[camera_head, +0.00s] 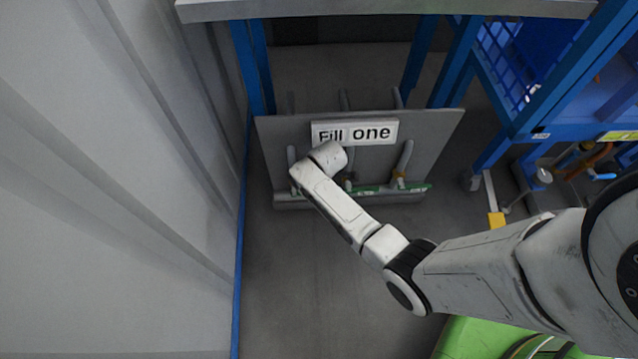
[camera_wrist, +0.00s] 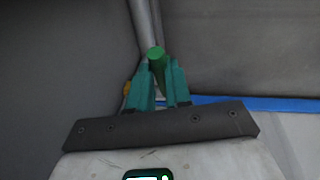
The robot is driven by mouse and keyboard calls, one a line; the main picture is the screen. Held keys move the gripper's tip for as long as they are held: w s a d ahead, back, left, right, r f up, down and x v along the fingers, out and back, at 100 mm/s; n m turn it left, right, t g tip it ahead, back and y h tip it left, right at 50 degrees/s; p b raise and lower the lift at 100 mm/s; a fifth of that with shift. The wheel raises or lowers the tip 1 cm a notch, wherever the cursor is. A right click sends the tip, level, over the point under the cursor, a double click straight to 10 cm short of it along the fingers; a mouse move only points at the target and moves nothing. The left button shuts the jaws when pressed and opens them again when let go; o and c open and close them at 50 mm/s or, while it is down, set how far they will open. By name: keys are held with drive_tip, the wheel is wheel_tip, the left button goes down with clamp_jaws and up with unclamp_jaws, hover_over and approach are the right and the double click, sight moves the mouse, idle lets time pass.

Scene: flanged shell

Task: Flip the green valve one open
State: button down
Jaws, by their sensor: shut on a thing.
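My gripper (camera_wrist: 160,68) has its teal fingers shut on a green valve handle (camera_wrist: 157,53), whose rounded end shows between the fingertips in the wrist view. A grey pipe rises behind it, with a small brass fitting (camera_wrist: 128,88) to the left. In the head view, green valve handles (camera_head: 416,187) lie along the lower part of a grey panel (camera_head: 430,135), by brass fittings on grey pipes. My forearm covers the panel's left part, hiding my fingers and the gripped handle's full angle there.
A ribbed grey wall (camera_head: 120,180) stands close on the left. A blue frame (camera_head: 520,110) with piping stands at right. Grey floor (camera_head: 290,290) lies clear before the panel.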

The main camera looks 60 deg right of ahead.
drive_tip(key=shift+w+a+r+g+h+p, duration=0.4)
drive_tip(key=shift+r+g+h, duration=0.2)
drive_tip(key=shift+g, duration=0.2)
drive_tip(key=shift+w+a+r+g+h+p, duration=0.35)
drive_tip(key=shift+w+r+g+h, duration=0.15)
drive_tip(key=shift+g+h, duration=0.25)
drive_tip(key=c, duration=1.1)
unclamp_jaws()
drive_tip(key=shift+o, duration=0.2)
drive_tip(key=p+v, duration=0.5)
drive_tip(key=v, duration=0.5)
drive_tip(key=shift+r+p, duration=0.4)
